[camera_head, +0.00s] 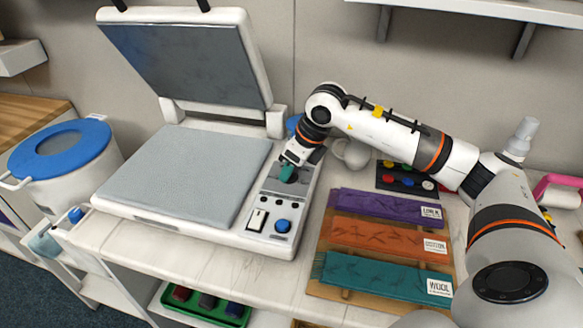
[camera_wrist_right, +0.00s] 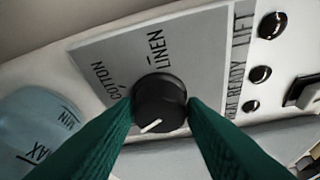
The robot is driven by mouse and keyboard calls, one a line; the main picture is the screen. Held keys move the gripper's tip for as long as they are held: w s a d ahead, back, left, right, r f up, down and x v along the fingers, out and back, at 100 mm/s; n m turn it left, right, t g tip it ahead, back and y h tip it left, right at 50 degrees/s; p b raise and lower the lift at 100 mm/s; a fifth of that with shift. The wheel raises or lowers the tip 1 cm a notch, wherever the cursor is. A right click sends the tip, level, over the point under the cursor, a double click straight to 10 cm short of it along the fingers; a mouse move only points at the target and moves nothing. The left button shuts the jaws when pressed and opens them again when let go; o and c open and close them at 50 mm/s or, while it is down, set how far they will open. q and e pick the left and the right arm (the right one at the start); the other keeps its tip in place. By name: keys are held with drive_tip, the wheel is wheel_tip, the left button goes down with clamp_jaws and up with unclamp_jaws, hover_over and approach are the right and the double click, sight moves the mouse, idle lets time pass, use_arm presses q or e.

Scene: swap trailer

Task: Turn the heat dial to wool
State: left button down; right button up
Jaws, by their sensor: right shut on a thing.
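The black heat dial (camera_wrist_right: 160,97) sits on the press's control panel in the right wrist view. Its white pointer line is at the lower left of its face. The words COTTON and LINEN are printed beyond the dial; I see no WOOL mark, and the fingers cover part of the panel. My right gripper (camera_wrist_right: 160,115) has its green fingers on either side of the dial, shut on it. In the head view the right gripper (camera_head: 288,174) is down at the panel of the open heat press (camera_head: 184,172) and hides the dial. My left gripper is not in view.
Purple, orange and teal cloths lie on a board at right; the teal cloth (camera_head: 375,277) is labelled WOOL. The press lid (camera_head: 188,65) stands raised behind.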

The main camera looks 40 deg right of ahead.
drive_tip(key=shift+r, duration=0.1)
idle(0.3)
drive_tip(key=o, duration=1)
drive_tip(key=v, duration=1.2)
drive_tip(key=shift+b, duration=0.4)
